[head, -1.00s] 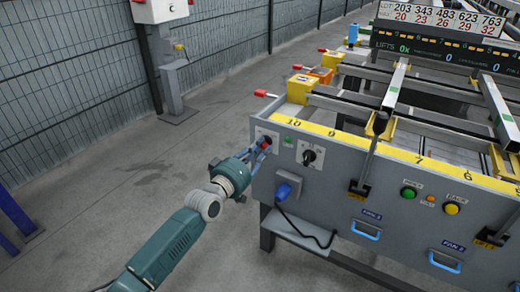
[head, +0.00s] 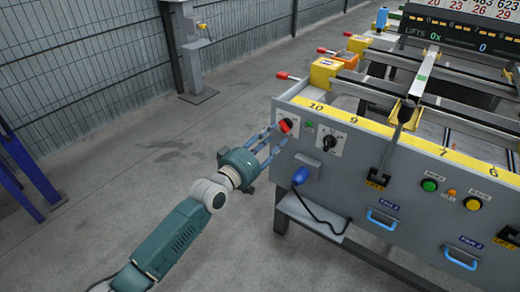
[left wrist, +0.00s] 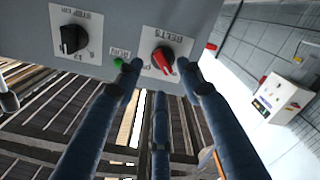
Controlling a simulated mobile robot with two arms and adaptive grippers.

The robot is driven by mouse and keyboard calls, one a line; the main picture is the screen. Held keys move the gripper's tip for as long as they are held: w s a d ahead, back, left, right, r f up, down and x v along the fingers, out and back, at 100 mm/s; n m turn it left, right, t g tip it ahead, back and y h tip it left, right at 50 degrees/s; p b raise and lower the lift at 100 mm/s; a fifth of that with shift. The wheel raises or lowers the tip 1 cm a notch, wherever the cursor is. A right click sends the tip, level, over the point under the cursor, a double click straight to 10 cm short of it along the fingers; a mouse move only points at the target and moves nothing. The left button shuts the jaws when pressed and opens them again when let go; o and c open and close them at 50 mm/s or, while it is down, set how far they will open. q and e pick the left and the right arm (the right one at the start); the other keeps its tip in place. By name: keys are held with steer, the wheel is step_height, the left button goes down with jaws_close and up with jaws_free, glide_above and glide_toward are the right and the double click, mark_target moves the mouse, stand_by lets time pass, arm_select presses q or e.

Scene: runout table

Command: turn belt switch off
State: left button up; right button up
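The belt switch (head: 285,126) is a red knob on a white plate, at the left end of the grey panel's front face. In the left wrist view the red knob (left wrist: 164,59) sits on a plate lettered BELTS, upside down in the picture, with its red handle slanting towards the lower right. My left gripper (head: 276,142) is just in front of the switch. Its blue fingers (left wrist: 158,72) are spread apart, with the knob showing between and beyond their tips. I see no clear contact. My right gripper is not in view.
A black rotary knob (head: 330,142) is right of the switch, with a small green lamp (head: 309,125) between them. Below are a blue plug (head: 300,176) with a black cable and a grey ledge (head: 312,218).

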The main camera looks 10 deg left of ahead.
arm_select(q)
steer(key=v, duration=0.7)
steer(key=shift+s+a, duration=0.15)
steer(key=shift+s, duration=0.05)
